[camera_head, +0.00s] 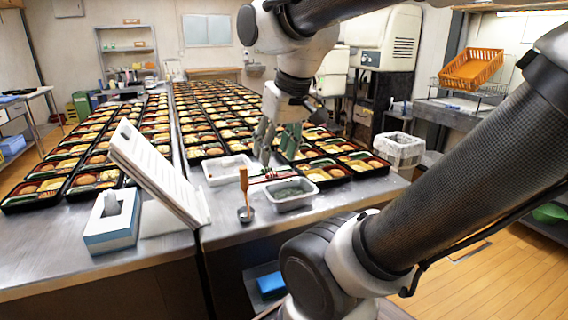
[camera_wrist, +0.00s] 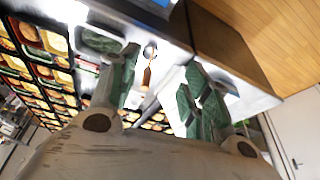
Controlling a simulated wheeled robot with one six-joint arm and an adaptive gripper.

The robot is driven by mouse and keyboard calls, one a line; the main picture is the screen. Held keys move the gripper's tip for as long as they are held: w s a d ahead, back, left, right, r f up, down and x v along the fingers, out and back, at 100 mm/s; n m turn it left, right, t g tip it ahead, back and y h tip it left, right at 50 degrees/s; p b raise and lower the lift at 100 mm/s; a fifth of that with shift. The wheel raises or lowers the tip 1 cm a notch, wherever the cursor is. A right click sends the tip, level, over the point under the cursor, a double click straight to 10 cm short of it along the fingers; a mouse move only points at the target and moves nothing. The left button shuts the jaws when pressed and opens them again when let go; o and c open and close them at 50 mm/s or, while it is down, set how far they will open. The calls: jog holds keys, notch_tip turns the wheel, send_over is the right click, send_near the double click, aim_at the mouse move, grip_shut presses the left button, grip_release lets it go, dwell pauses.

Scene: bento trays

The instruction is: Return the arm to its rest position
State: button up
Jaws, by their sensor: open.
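My gripper (camera_head: 278,143) hangs over the near end of the long steel table, with its green-padded fingers spread apart and nothing between them. It also shows in the wrist view (camera_wrist: 165,95), where the two fingers stand wide apart. My arm reaches in from the right side of the head view and bends down to the gripper. Below and around the fingers are a white tub (camera_head: 228,169), a grey-green tub (camera_head: 291,194) and a ladle with an orange handle (camera_head: 244,183). I cannot tell the exact height of the fingertips above the table.
Filled black bento trays (camera_head: 345,169) cover much of the steel table (camera_head: 345,195). A leaning white board (camera_head: 150,165) and a tissue box (camera_head: 112,220) stand at the front left. A white bin (camera_head: 399,150) stands to the right. The wooden floor (camera_head: 500,280) at right is open.

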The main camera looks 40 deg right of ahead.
jog(key=shift+s+a+f+n, duration=0.1)
jog(key=shift+s+f+n, duration=0.5)
jog(key=shift+s+f, duration=0.8)
